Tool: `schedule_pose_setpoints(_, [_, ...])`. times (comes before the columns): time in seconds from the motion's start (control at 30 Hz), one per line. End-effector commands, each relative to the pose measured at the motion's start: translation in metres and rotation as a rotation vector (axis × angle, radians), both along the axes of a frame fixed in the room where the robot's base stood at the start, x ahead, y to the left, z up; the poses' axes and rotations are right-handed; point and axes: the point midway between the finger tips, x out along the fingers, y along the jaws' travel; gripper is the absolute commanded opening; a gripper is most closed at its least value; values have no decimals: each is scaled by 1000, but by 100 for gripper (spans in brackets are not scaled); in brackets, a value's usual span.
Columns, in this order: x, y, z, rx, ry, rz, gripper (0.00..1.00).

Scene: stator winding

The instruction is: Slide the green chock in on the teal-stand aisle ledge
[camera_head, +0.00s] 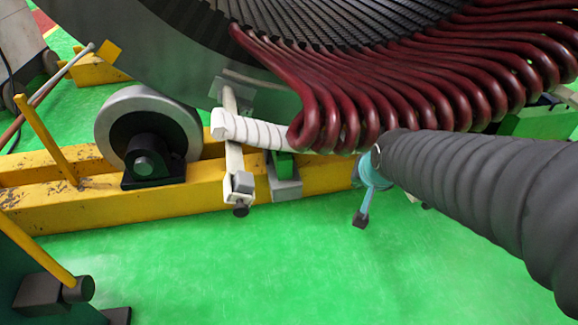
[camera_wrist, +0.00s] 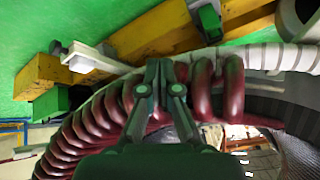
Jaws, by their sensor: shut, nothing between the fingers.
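A green chock (camera_head: 284,164) sits on a grey ledge (camera_head: 286,188) on the yellow beam, just under the white-wrapped bar. In the wrist view a green block (camera_wrist: 209,20), apparently the same chock, shows at the top beyond my gripper. The teal stand (camera_head: 373,178) is partly covered by the black ribbed sleeve; its dark foot hangs low. My gripper (camera_wrist: 166,64) is shut with its fingertips together and empty. It is over the red coil ends, apart from the green block. My gripper's fingers do not show in the head view.
Red coil ends (camera_head: 430,95) crowd the upper right, close around my gripper. A white-wrapped bar (camera_head: 250,132), a clamp post (camera_head: 234,155) and a roller (camera_head: 150,125) stand along the yellow beam (camera_head: 110,208). The green floor (camera_head: 260,275) in front is clear.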

Motion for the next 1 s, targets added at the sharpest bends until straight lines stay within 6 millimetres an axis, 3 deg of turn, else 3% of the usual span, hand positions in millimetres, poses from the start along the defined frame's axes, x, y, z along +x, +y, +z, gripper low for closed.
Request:
schedule_pose_setpoints(0.03, [14, 6, -20, 18, 2, -14, 0])
schedule_pose_setpoints(0.6, [158, 78, -185, 369, -212, -266, 0])
schedule_pose_setpoints(0.8, [195, 104, -234, 602, -354, -363, 0])
schedule_pose_setpoints(1.0, [210, 126, -279, 870, -478, -426, 0])
